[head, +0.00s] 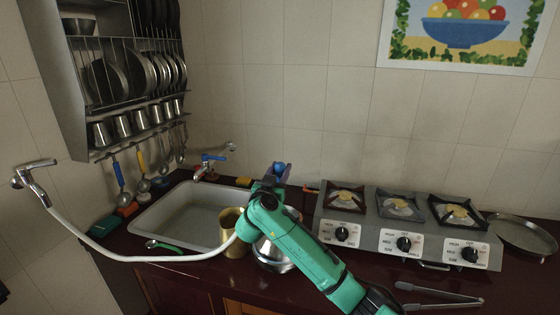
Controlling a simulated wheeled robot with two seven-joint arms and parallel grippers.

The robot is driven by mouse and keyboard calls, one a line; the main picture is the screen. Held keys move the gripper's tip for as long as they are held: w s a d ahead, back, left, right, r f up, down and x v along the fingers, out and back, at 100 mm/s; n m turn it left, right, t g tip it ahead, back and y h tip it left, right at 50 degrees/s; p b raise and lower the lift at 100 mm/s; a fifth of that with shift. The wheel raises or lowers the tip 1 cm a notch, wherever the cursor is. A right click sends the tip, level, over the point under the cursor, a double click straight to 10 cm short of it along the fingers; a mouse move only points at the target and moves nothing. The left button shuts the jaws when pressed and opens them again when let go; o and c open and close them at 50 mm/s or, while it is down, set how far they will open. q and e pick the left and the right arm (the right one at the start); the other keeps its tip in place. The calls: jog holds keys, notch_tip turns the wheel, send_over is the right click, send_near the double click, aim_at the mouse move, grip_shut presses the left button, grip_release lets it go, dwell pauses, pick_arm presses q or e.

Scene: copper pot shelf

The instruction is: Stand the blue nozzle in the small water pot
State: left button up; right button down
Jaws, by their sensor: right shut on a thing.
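My right gripper (276,176) is above the counter behind the sink's right end, pointing away from me. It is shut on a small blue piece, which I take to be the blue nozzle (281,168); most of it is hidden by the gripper. A brass-coloured pot (233,242) stands at the sink's right end, left of my right arm. A silver metal pot (268,258) stands right of it, partly hidden by my arm. I cannot tell which is the small water pot. My left gripper is not in view.
A white hose (110,254) runs from the wall tap (36,180) across the sink's front towards the brass pot. A three-burner stove (400,235) stands right; tongs (440,296) lie in front.

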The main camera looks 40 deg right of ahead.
notch_tip(320, 180, down, 5)
jog(key=shift+f, duration=0.15)
jog(key=shift+s+f+b, duration=0.1)
jog(key=shift+f+b, duration=0.2)
jog(key=shift+f, duration=0.35)
jog(key=shift+c, duration=1.9)
grip_release()
jog(key=b+v, duration=0.3)
jog(key=v, duration=1.1)
jog(key=shift+a, duration=0.25)
jog(key=shift+s, duration=0.1)
